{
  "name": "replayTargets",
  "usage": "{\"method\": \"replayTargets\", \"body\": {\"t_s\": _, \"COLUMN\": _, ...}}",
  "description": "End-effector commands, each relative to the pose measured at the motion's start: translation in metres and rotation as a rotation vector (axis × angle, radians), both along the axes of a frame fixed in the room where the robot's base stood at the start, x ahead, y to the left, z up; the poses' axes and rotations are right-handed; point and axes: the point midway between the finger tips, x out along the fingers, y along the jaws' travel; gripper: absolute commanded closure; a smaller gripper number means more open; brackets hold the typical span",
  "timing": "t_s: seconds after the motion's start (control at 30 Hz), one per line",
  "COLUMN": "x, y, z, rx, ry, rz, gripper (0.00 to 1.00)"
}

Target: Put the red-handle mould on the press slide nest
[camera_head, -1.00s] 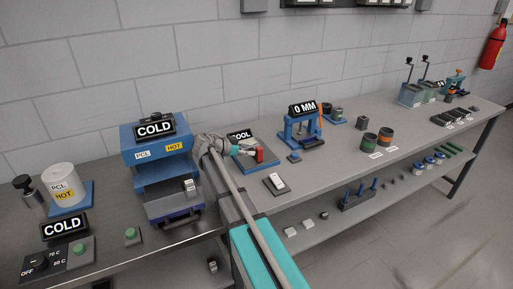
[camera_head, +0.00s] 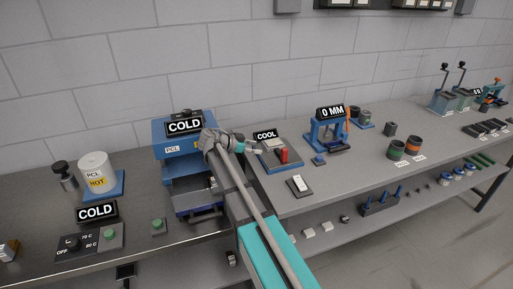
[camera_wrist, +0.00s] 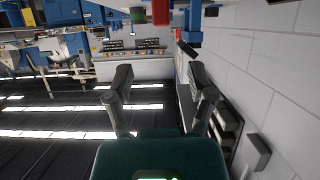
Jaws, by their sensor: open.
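The red handle (camera_head: 284,156) of the mould stands on the blue-edged plate by the COOL sign; it appears at the top of the wrist view (camera_wrist: 161,12). The mould's body is hard to make out. My gripper (camera_head: 260,148) is open and empty, left of the red handle and apart from it. In the wrist view my gripper (camera_wrist: 160,84) shows two spread fingers with nothing between them. The blue press (camera_head: 180,150) with a COLD sign stands to the left. Its dark blue slide (camera_head: 198,206) is at the lower front; my arm partly covers the press's right side.
The COOL plate (camera_head: 284,168) lies right of my gripper, with a switch box (camera_head: 299,186) in front. A blue 0 MM gauge stand (camera_head: 326,135) is further right. A PCL HOT drum (camera_head: 95,172) stands left. A wall runs behind the bench.

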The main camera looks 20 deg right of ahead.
Motion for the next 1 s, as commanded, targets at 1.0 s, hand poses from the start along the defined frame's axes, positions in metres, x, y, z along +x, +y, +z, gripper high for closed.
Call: {"method": "replayTargets", "body": {"t_s": 1.0, "x": -0.02, "y": -0.063, "z": -0.001, "rx": 0.379, "ry": 0.448, "rz": 0.311, "gripper": 0.23}}
